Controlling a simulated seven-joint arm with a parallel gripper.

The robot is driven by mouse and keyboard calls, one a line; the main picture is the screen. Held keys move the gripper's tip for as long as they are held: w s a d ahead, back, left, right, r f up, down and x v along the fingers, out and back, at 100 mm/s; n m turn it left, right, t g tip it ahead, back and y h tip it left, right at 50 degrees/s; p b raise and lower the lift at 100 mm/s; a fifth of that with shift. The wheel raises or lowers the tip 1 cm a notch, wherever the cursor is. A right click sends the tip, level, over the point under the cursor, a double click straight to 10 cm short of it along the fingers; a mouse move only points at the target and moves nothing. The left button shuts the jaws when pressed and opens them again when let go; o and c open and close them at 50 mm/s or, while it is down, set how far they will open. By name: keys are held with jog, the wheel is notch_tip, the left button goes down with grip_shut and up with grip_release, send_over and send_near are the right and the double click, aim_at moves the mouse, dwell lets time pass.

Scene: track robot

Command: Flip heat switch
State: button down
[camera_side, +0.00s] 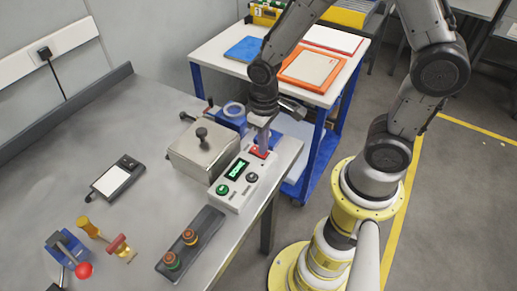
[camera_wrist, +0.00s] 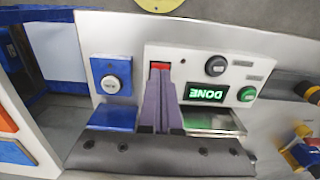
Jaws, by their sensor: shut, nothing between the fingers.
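A white control box (camera_side: 233,197) stands near the right edge of the metal bench. It carries a lit green display (camera_side: 236,170), which reads DONE upside down in the wrist view (camera_wrist: 209,93), a green knob (camera_wrist: 247,93) and a black knob (camera_wrist: 215,66). A red switch (camera_side: 260,152) sits at the box's far end; it also shows in the wrist view (camera_wrist: 160,66), partly covered by my fingers. My gripper (camera_wrist: 160,78) is shut and empty, its fingertips at the red switch. I cannot tell whether they touch it, nor the switch's position.
A metal box with a black knob (camera_side: 203,140) stands left of the control box. A blue unit (camera_side: 232,117) is behind it. A black tray with two buttons (camera_side: 190,240) lies in front. A cart with trays (camera_side: 312,68) stands behind the bench. The bench's left part has free room.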

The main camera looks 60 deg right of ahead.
notch_tip(320, 180, up, 7)
dwell(0.8)
jog(key=shift+f, duration=0.1)
notch_tip(320, 180, up, 11)
jog(key=s+d+t, duration=0.2)
jog(key=s+t, duration=0.1)
jog(key=t, duration=0.1)
jog(key=s+r+t, duration=0.1)
jog(key=s+r, duration=0.1)
jog(key=s, duration=0.5)
jog(key=shift+s+d+t, duration=0.15)
jog(key=shift+d+t, duration=0.15)
jog(key=shift+d, duration=0.1)
